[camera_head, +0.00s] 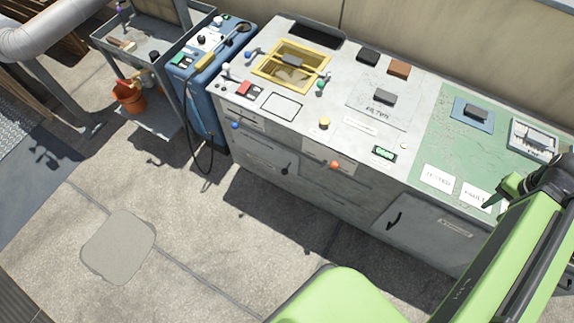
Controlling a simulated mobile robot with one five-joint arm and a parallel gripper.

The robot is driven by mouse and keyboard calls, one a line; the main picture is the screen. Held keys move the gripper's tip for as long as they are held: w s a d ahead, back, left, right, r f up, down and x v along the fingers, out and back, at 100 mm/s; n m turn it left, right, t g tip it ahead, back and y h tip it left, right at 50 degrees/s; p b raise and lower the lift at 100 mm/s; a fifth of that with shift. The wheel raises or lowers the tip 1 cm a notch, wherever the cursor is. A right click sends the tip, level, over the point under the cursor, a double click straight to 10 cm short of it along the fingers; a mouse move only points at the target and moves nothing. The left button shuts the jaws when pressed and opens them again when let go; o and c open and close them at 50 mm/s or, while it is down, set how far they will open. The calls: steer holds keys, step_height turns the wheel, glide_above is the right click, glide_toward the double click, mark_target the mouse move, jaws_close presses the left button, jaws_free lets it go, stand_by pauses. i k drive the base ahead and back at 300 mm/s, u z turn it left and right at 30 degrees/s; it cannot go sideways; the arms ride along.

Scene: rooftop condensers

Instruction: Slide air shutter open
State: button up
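A yellow-framed opening (264,73) is set in the top of the grey bench, towards its left end. A grey block (292,60) shows inside the frame, with tan material below it. This looks like the air shutter, but no label confirms it, and I cannot tell how far it is open. My gripper (502,195) is at the right, over the bench's green end near two white labels and far from the yellow frame.
The grey bench (343,138) carries knobs, dark blocks, a green display (384,153) and a white device (535,139). A blue cabinet (207,95) with a hanging black hose stands left of it. A cart (100,36) stands farther left. The floor in front is clear.

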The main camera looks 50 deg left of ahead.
mark_target(289, 161)
steer(key=u, duration=0.7)
steer(key=k, duration=0.15)
steer(key=u, duration=3.05)
steer(key=i, duration=1)
steer(key=u, duration=0.2)
